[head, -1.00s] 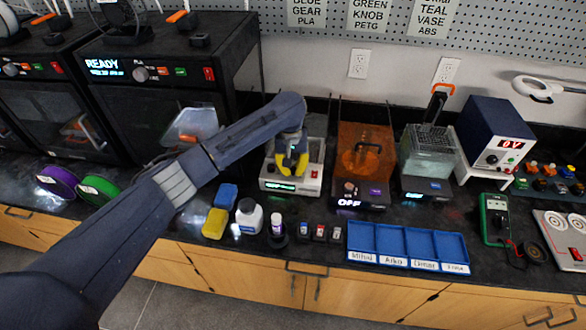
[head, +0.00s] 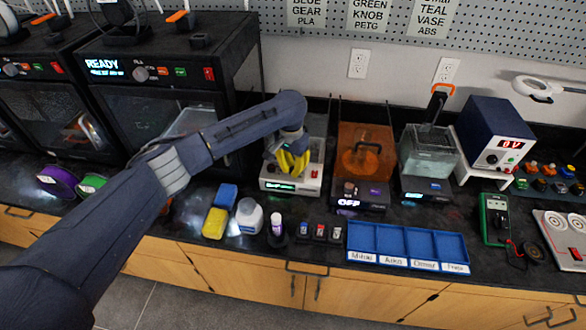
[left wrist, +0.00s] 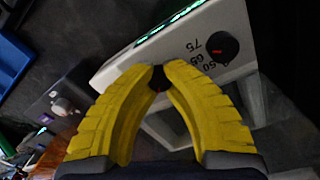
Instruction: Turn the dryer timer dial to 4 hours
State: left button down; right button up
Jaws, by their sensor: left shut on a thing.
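The dryer (head: 269,183) is a white box with a green-lit display on its front and a red switch. In the left wrist view its white face (left wrist: 120,66) runs diagonally, with a black dial (left wrist: 218,45) marked 75, 65 and 50. My left gripper (head: 291,170) has yellow fingers and is at the dryer's front. In the left wrist view the fingertips (left wrist: 159,76) are shut on a small dark knob (left wrist: 158,79), apparently the timer dial. The fingers hide most of it, and its setting cannot be read. The display text is too small to read. My right gripper is not in view.
An orange-covered unit (head: 365,153) reading OFF stands right of the dryer. A white bottle (head: 249,216), sponges and small vials stand in front. A blue sorting tray (head: 407,243) lies at front right. Black printers (head: 165,85) stand left.

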aim_at(292, 167)
pick_arm(q)
jog(key=shift+w+r, duration=0.1)
dwell(0.3)
jog(key=c, duration=1.2)
grip_release()
jog(key=r, duration=1.1)
jog(key=shift+w+a+r, duration=0.1)
jog(key=shift+a+r, duration=0.15)
jog(key=shift+r, duration=0.15)
